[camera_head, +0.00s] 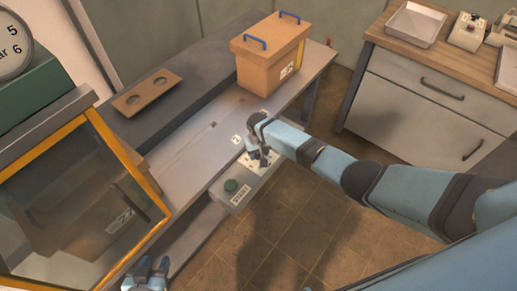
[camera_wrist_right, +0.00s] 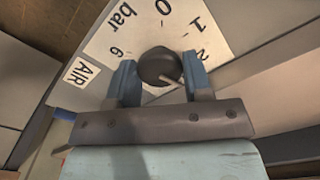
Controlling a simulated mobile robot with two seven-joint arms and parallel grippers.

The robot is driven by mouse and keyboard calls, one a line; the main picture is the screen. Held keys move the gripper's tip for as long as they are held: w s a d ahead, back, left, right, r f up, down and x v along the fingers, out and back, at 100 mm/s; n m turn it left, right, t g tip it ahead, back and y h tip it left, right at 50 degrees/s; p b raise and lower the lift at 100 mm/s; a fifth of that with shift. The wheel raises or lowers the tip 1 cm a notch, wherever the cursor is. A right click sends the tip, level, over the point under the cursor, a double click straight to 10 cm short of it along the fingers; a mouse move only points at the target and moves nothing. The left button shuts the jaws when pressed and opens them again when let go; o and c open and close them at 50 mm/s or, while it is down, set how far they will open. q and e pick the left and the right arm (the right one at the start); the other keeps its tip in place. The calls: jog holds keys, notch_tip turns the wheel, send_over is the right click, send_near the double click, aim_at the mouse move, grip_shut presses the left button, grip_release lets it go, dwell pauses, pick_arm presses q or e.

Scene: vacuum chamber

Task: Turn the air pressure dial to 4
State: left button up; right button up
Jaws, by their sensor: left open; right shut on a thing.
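The air pressure dial is a dark round knob (camera_wrist_right: 158,66) with a pale pointer line, on a white scale plate (camera_wrist_right: 108,48) marked "bar", 0, 1, 2 and 6, with an "AIR" label beside it. My right gripper (camera_wrist_right: 160,80) has its two blue fingers on either side of the knob and is shut on it. The pointer line runs toward the lower right; the scale there is hidden by the gripper. In the head view my right gripper (camera_head: 258,158) covers the knob on the control panel. My left gripper (camera_head: 148,275) is open and empty at the bottom left.
A green button (camera_head: 231,186) with a "START" label (camera_head: 241,195) sits on the panel near the dial. An orange box (camera_head: 270,55) with blue handles stands on the bench behind. The yellow-framed chamber (camera_head: 105,200) and a round gauge (camera_head: 12,48) are at left.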

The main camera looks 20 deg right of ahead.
jog(key=m+p, duration=0.1)
jog(key=m, duration=0.1)
jog(key=shift+r+m, duration=0.1)
jog(key=shift+m, duration=0.3)
jog(key=m+p, duration=0.1)
jog(key=m, duration=0.1)
jog(key=shift+a+m, duration=0.1)
jog(key=shift+m, duration=0.3)
jog(key=m+p, duration=0.1)
jog(key=m, duration=0.4)
jog(key=shift+m+p, duration=0.3)
jog(key=shift+w, duration=0.1)
jog(key=o, duration=0.9)
